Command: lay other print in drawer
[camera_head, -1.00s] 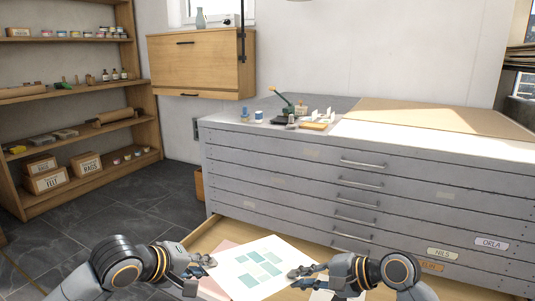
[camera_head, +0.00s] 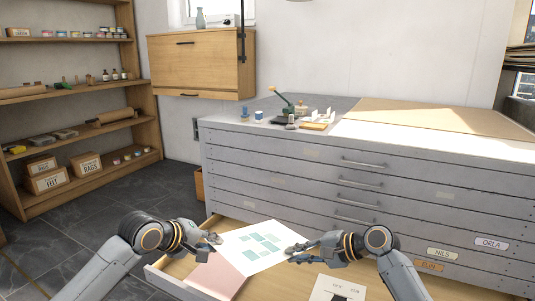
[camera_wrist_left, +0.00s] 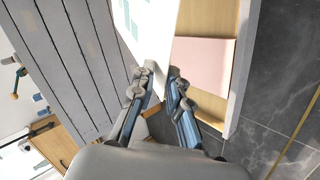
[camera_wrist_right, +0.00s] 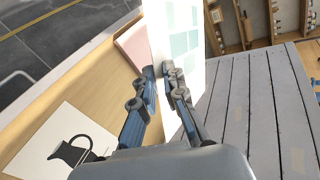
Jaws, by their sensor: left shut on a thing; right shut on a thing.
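The print with green rectangles (camera_head: 258,243) is a white sheet held above the open drawer (camera_head: 385,278). My left gripper (camera_head: 216,239) is shut on its left edge and my right gripper (camera_head: 296,249) is shut on its right edge. A pink sheet (camera_head: 215,276) lies at the left in the drawer, partly hidden by the held print. A print with a dark jug (camera_wrist_right: 65,145) lies flat in the drawer to the right; the head view shows part of it (camera_head: 338,288).
The grey plan chest (camera_head: 290,165) has closed drawers above the open one, with name labels NILS (camera_head: 443,254) and ORLA (camera_head: 491,244). Small tools (camera_head: 290,114) and a brown board (camera_head: 430,115) lie on its top. Wooden shelves (camera_head: 85,140) stand at the left.

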